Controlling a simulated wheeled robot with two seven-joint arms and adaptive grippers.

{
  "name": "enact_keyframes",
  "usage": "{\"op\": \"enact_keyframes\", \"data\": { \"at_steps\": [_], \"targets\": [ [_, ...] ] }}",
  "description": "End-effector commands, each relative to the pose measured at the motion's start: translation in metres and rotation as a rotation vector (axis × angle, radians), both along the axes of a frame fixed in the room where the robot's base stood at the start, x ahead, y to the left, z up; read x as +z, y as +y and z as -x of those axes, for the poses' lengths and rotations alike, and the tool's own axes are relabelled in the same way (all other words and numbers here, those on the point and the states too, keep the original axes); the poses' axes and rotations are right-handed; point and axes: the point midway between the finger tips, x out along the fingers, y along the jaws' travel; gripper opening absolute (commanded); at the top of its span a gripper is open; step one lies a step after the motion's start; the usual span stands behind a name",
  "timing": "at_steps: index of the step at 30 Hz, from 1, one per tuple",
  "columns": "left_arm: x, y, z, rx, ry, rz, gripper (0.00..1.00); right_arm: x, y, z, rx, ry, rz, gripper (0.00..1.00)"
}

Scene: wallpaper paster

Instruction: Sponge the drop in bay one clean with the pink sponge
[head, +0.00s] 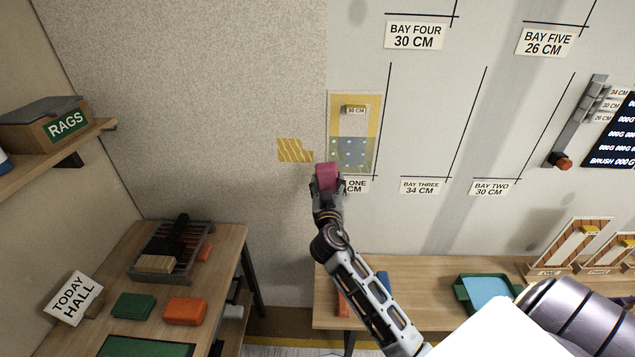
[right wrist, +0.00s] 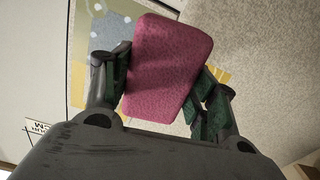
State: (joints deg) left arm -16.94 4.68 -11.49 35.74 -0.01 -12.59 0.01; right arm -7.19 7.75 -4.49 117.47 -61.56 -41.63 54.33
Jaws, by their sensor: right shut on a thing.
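My right gripper (head: 327,190) is shut on the pink sponge (head: 327,173), at the lower left corner of the drop in bay one. In the right wrist view the pink sponge (right wrist: 168,67) sits between both fingers of the gripper (right wrist: 165,90). The drop (head: 367,118) is a yellow strip on the wall with a 30 CM tag on it; its lower part (head: 352,153) looks grey-blue with pale spots. The bay one label (head: 357,186) is partly hidden by my gripper. I cannot tell whether the sponge touches the wall. My left gripper is not in view.
A yellow striped patch (head: 294,150) is on the wall left of the drop. A table (head: 440,318) with a green tray (head: 461,290) stands below.

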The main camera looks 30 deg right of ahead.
Motion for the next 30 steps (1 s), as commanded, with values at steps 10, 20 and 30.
{"op": "enact_keyframes", "data": {
  "at_steps": [10, 20, 30],
  "targets": [
    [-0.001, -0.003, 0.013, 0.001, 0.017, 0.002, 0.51, -0.003, -0.005, 0.003, -0.026, 0.026, 0.044, 0.33],
    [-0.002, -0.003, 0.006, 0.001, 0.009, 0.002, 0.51, -0.003, -0.004, 0.003, -0.024, 0.025, 0.043, 0.33],
    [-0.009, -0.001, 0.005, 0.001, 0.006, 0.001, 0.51, -0.003, -0.009, -0.005, -0.025, 0.025, 0.044, 0.33]
  ]
}}
